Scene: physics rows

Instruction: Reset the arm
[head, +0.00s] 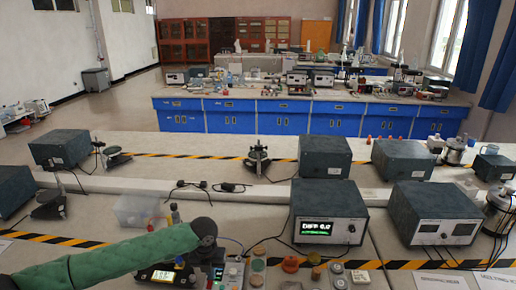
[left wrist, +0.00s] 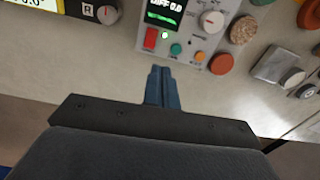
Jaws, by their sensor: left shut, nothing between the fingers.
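My left arm, in a green sleeve (head: 120,257), reaches in from the left in the head view and ends in a dark wrist at the bench front. My left gripper (left wrist: 160,72) is shut and empty, its dark fingers pressed together in the left wrist view. In that view the fingertips lie over the pale bench top, just short of a control box (left wrist: 206,22) with a small green-lit screen, a red button and knobs. I cannot tell whether they touch anything. In the head view the wrist hides most of the gripper. My right gripper is in neither view.
A yellow-screened meter (head: 160,276) sits by the wrist. Several round knobs or caps (head: 290,264) lie to the right. A clear bin (head: 139,210) stands behind the arm.

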